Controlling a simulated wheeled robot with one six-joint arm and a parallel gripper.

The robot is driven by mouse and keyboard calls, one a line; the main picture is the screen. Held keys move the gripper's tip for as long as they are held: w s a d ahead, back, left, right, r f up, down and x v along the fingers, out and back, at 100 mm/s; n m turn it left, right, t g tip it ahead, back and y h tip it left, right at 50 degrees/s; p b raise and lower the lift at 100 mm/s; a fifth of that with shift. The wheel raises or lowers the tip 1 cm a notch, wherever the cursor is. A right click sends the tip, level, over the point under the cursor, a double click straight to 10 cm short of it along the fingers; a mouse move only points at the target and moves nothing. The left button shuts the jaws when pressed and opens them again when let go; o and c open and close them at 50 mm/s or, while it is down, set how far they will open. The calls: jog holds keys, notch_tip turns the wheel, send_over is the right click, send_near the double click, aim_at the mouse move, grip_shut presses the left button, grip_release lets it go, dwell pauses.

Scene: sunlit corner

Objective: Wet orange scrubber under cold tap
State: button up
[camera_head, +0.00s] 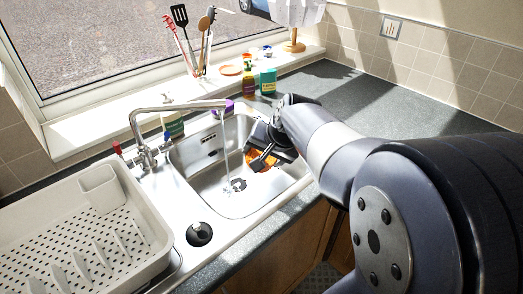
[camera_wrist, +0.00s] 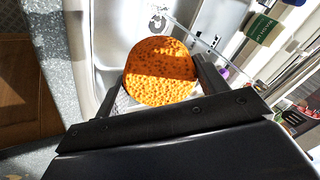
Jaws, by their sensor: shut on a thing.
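The orange scrubber (camera_head: 262,160) is round and porous. In the wrist view the scrubber (camera_wrist: 160,70) sits between the two dark fingers of my gripper (camera_wrist: 162,86), which is shut on it. In the head view my gripper (camera_head: 270,152) holds it inside the right part of the steel sink (camera_head: 195,165), partly hidden by the fingers. The chrome tap (camera_head: 140,130) has a red-marked handle (camera_head: 117,148) at left and a blue-marked handle (camera_head: 167,137) at right. A thin water stream (camera_head: 226,150) falls from its spout to the left of the scrubber, apart from it.
A white dish rack (camera_head: 100,215) stands left of the sink, with a black plug (camera_head: 199,234) beside it. Bottles, including a teal container (camera_head: 268,81), stand behind the sink. Utensils (camera_head: 200,50) stand on the sill. The right worktop (camera_head: 390,105) is clear.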

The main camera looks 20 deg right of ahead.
aim_at(252, 151)
jog(key=w+a+f+p, duration=0.1)
jog(key=w+a, duration=0.4)
jog(key=w, duration=0.7)
jog(key=shift+w+a+f+p, duration=0.15)
jog(key=shift+f+p, duration=0.25)
jog(key=shift+f, duration=0.45)
jog(key=shift+s+d+b, duration=0.45)
jog(key=shift+s+d, duration=0.1)
jog(key=shift+s, duration=0.7)
jog(key=shift+s+d+b, duration=0.45)
jog(key=shift+s+d, duration=0.05)
jog(key=shift+s, duration=0.75)
jog(key=shift+s+d+b, duration=0.45)
jog(key=shift+s+d, duration=0.1)
jog(key=shift+s, duration=0.7)
jog(key=shift+s+d+r, duration=0.2)
jog(key=shift+s+r, duration=0.1)
jog(key=shift+r, duration=0.1)
jog(key=shift+s+d+r+p, duration=0.25)
jog(key=shift+s+r+p, duration=0.1)
jog(key=shift+s+r, duration=0.25)
jog(key=shift+s+d+r+p, duration=0.3)
jog(key=shift+s+r, duration=0.15)
jog(key=shift+s, duration=0.3)
jog(key=shift+s+d+r+p, duration=0.25)
jog(key=shift+s+r+p, duration=0.1)
jog(key=shift+s+r, duration=0.25)
jog(key=shift+f, duration=0.15)
